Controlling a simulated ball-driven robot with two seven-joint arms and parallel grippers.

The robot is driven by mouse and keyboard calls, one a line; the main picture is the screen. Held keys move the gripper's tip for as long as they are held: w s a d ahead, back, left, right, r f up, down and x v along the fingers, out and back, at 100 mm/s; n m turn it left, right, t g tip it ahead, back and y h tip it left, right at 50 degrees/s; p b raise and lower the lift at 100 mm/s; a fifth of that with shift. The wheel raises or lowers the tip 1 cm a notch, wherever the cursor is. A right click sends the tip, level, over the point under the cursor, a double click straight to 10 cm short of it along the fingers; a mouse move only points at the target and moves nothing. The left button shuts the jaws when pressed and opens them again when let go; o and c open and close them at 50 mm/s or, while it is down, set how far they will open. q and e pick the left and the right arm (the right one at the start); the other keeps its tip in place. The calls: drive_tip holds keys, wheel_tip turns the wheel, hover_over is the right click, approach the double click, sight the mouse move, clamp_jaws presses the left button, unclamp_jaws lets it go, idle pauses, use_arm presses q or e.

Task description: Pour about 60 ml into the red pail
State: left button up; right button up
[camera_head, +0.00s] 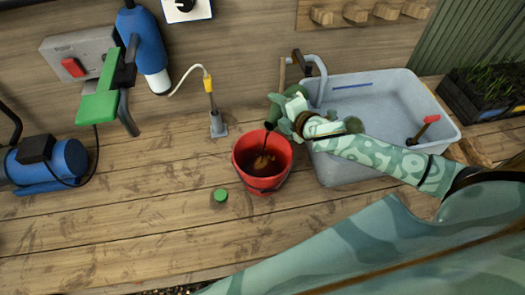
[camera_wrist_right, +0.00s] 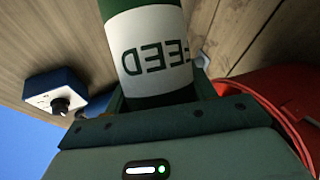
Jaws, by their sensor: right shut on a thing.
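The red pail (camera_head: 244,158) stands upright on the bench, with dark brown liquid and some lighter froth inside. My right gripper (camera_head: 287,112) is at the pail's upper right and shut on a green bottle (camera_head: 274,107). In the right wrist view the bottle (camera_wrist_right: 150,55) shows a white FEED label between the jaws. The bottle is tipped, its mouth above the pail's rim, and a thin dark stream falls from it into the pail. The pail (camera_wrist_right: 285,95) also shows at the right there. The bottle's liquid level is hidden. My left gripper is out of view.
A green cap (camera_head: 221,195) lies left of the pail. A grey sink (camera_head: 350,172) is close on the right, under my right arm. A probe on a stand (camera_head: 217,124) is behind the pail. A blue motor (camera_head: 62,165) sits far left. The front left bench is clear.

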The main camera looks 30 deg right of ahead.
drive_tip(key=shift+r, duration=0.1)
drive_tip(key=shift+w+d+r+m+p, duration=0.15)
drive_tip(key=shift+r+m+p, duration=0.15)
drive_tip(key=shift+m, duration=0.1)
drive_tip(key=shift+w+d+f+m+g+y+b, duration=0.15)
drive_tip(key=shift+d+f+g+y+b, duration=0.1)
drive_tip(key=shift+f+b, duration=0.2)
drive_tip(key=shift+w+d+f+m+g+y+b, duration=0.15)
drive_tip(key=shift+d+f+b, duration=0.15)
drive_tip(key=shift+b, duration=0.2)
drive_tip(key=r+m+p, duration=0.1)
drive_tip(key=p, duration=0.2)
drive_tip(key=shift+w+g+y, duration=0.1)
drive_tip(key=shift+g+y, duration=0.2)
drive_tip(key=shift+y, duration=0.1)
drive_tip(key=shift+f, duration=0.1)
drive_tip(key=shift+s+a+r+p, duration=0.15)
drive_tip(key=shift+s+r+p, duration=0.1)
drive_tip(key=shift+p, duration=0.2)
drive_tip(key=shift+f+m+y, duration=0.1)
drive_tip(key=shift+m+y, duration=0.2)
drive_tip(key=shift+f, duration=0.15)
